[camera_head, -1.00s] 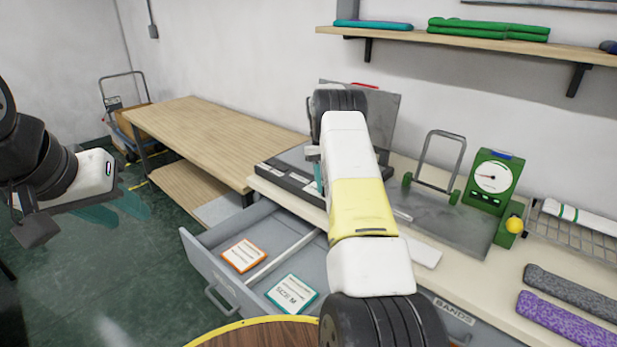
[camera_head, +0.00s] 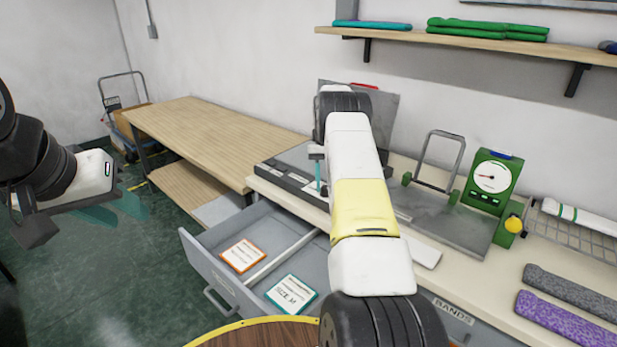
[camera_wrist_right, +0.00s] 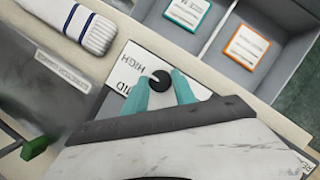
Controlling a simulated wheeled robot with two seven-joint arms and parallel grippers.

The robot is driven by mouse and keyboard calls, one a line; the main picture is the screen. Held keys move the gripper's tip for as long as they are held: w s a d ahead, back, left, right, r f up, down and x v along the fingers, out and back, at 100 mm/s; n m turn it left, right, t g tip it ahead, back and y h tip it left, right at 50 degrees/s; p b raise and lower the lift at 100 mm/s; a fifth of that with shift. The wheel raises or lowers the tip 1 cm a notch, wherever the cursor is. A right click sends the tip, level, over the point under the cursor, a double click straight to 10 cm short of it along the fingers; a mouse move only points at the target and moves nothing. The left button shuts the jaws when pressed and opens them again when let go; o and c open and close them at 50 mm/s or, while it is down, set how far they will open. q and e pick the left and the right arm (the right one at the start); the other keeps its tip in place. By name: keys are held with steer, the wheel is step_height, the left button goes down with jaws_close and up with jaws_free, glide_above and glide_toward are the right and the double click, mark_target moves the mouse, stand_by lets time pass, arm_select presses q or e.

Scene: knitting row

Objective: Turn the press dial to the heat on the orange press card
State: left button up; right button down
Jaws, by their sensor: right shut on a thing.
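The black press dial (camera_wrist_right: 160,79) shows in the right wrist view on a white plate printed HIGH and what reads as MID. My right gripper (camera_wrist_right: 164,86) is shut on it, one teal finger on each side. Its pointer direction is too small to tell. In the head view, my right gripper (camera_head: 319,182) is at the press front (camera_head: 288,184), and the arm hides the dial. The orange press card (camera_head: 243,256) lies in the open drawer; it also shows in the wrist view (camera_wrist_right: 246,46). Its print is unreadable. My left gripper (camera_head: 112,208) hangs open and empty at the left.
A teal-edged card (camera_head: 291,294) marked SIZE M lies in the drawer's other compartment (camera_head: 270,265). Right of my arm are a green dial scale (camera_head: 491,178), a wire rack (camera_head: 575,230) and grey and purple knit pieces (camera_head: 568,318). The wooden table (camera_head: 205,135) is bare.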

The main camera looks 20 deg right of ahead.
steer(key=c, duration=1)
jaws_free()
steer(key=shift+f, duration=0.1)
steer(key=shift+c, duration=0.2)
steer(key=v, duration=0.7)
steer(key=shift+r, duration=0.2)
steer(key=shift+w, duration=0.1)
